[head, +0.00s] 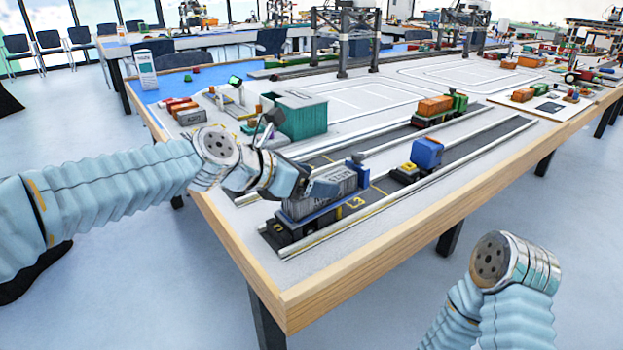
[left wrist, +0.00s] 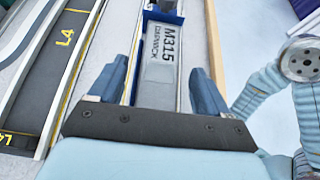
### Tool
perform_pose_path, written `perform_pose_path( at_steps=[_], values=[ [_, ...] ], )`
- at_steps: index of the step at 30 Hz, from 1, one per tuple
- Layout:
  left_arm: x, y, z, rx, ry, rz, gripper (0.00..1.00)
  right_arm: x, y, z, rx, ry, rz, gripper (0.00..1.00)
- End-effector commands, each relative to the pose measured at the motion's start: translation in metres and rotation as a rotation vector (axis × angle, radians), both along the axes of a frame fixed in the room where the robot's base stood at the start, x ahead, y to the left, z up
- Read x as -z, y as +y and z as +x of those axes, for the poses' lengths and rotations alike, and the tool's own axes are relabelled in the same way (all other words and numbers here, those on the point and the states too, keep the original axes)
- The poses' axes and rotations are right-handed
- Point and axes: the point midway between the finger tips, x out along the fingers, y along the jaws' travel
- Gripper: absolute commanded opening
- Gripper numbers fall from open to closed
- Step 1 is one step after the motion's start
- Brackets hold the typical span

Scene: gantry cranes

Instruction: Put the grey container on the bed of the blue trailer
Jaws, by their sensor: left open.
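The grey container (left wrist: 160,75), with dark lettering on its top, lies lengthwise between the two fingers of my left gripper (left wrist: 157,88) in the left wrist view. In the head view the grey container (head: 338,190) appears to rest along the bed of the blue trailer (head: 318,215), near the front corner of the table. The blue trailer's end (left wrist: 163,15) shows beyond the container in the wrist view. My left gripper (head: 308,188) is open, right at the container and partly covering it. Whether a finger touches it I cannot tell. My right gripper is out of view.
A small truck with a blue box (head: 427,153) stands on the lane to the right. Behind it is a train with an orange load (head: 435,106). A green container (head: 302,117) stands behind my left arm. The table's wooden edge (head: 400,230) runs close in front.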

Motion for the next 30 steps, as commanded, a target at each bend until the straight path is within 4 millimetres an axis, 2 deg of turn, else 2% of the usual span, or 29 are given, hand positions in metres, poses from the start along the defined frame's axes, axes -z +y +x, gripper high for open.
perform_pose_path(
  at_steps=[5,18,23,30],
  values=[
    [-0.006,0.008,-0.005,-0.003,-0.002,0.000,0.77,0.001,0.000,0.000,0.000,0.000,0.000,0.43],
    [-0.050,0.073,-0.052,-0.002,-0.003,0.000,0.77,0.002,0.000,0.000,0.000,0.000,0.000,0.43],
    [-0.057,0.084,-0.060,-0.002,-0.002,-0.001,0.77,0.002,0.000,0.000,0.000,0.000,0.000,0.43],
    [-0.058,0.085,-0.062,0.000,-0.001,-0.001,0.77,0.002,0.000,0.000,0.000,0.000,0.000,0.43]
  ],
)
